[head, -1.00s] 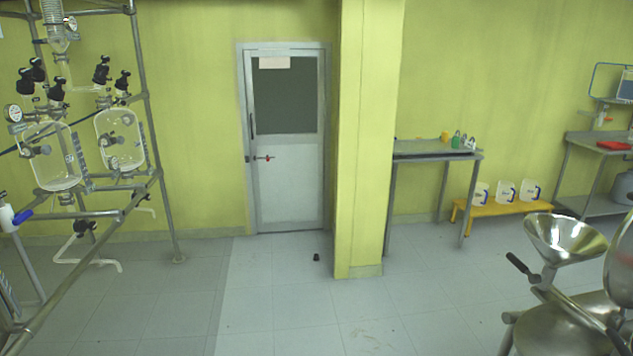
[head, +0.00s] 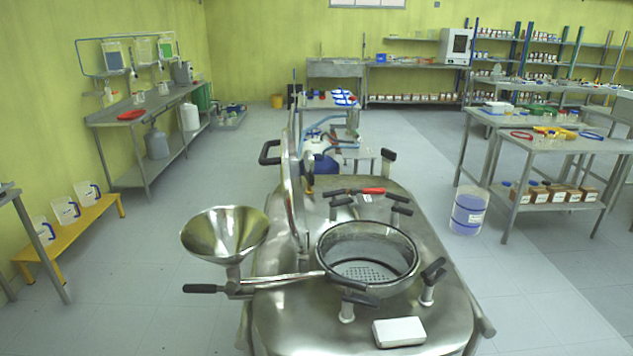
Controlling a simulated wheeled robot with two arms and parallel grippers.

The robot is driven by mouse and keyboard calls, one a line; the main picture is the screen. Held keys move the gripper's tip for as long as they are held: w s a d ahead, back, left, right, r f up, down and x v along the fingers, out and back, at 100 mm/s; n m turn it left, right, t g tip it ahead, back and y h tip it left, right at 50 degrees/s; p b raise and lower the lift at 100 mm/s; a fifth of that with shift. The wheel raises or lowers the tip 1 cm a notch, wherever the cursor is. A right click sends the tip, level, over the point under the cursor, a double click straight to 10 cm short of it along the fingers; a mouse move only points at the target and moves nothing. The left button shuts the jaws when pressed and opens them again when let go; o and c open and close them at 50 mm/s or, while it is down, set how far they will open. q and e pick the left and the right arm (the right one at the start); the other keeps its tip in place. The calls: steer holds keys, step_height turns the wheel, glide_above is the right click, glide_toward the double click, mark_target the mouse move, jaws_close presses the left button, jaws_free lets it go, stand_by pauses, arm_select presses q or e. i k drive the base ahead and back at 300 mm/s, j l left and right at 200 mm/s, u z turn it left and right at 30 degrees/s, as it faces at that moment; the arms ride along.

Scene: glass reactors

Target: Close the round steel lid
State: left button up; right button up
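The round steel lid (head: 294,200) stands upright, seen almost edge-on, at the left side of a round opening in the steel vessel (head: 290,325). A black handle (head: 268,153) juts out to the left from the lid. The opening's rim (head: 325,250) is uncovered, and a perforated plate shows inside. Several clamps with black knobs stand around the rim, one of them at the front right (head: 430,280). Neither of my grippers is in view.
A steel funnel (head: 225,238) and a black-handled lever (head: 204,288) are left of the opening. A white box (head: 398,332) lies on the vessel in front. A blue-filled container (head: 468,212) stands on the floor at right.

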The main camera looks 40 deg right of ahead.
mark_target(291, 181)
steer(key=i+j+z, duration=0.25)
steer(key=z, duration=0.15)
steer(key=i+j+z, duration=0.15)
steer(key=j+z, duration=0.15)
steer(key=z, duration=0.15)
steer(key=i+j+z, duration=0.15)
steer(key=j+z, duration=0.65)
steer(key=i, duration=0.05)
